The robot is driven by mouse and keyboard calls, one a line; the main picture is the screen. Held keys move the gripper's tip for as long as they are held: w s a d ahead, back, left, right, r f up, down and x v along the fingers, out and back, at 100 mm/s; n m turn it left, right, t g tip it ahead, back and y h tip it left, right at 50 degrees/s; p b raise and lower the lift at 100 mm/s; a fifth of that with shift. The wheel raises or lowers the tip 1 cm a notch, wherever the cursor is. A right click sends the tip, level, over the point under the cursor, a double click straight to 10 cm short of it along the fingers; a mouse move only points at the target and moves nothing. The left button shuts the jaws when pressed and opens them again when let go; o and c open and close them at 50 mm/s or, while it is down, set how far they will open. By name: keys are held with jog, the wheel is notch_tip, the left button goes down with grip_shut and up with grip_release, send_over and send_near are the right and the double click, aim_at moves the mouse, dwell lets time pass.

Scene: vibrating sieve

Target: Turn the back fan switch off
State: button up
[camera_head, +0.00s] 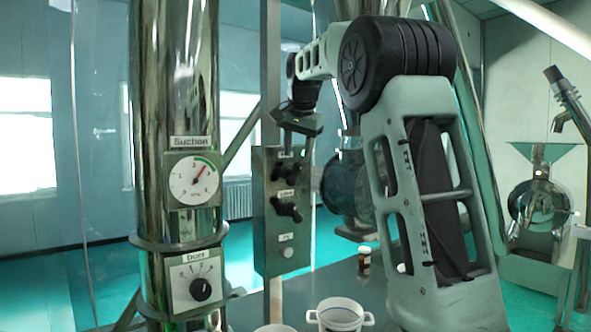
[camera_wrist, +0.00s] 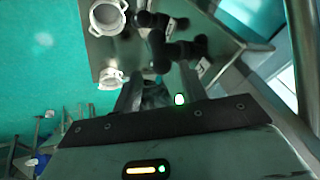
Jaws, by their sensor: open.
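A grey upright control box (camera_head: 273,240) stands on a post in the middle of the head view. It carries a black upper switch (camera_head: 287,171), a black lower switch (camera_head: 288,211) and a pale round button (camera_head: 288,253). Their labels are too blurred to read, so I cannot tell which is the back fan switch. My gripper (camera_wrist: 158,88) is open, just above the upper switch, its fingertips hard to make out in the head view. In the wrist view, black switch knobs (camera_wrist: 183,50) lie just beyond the fingers; I see nothing held and cannot tell about contact.
A shiny vertical pipe with a Suction gauge (camera_head: 194,180) and a Duct dial (camera_head: 200,286) stands left of the box. A white two-handled pot (camera_head: 340,318) and a small brown jar (camera_head: 364,262) stand below. Metal machinery (camera_head: 535,205) is at the right.

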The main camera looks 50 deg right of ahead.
aim_at(296, 167)
jog(key=p+x, duration=0.1)
jog(key=x, duration=0.6)
jog(key=shift+f+p, duration=0.1)
jog(key=shift+p, duration=0.2)
grip_shut()
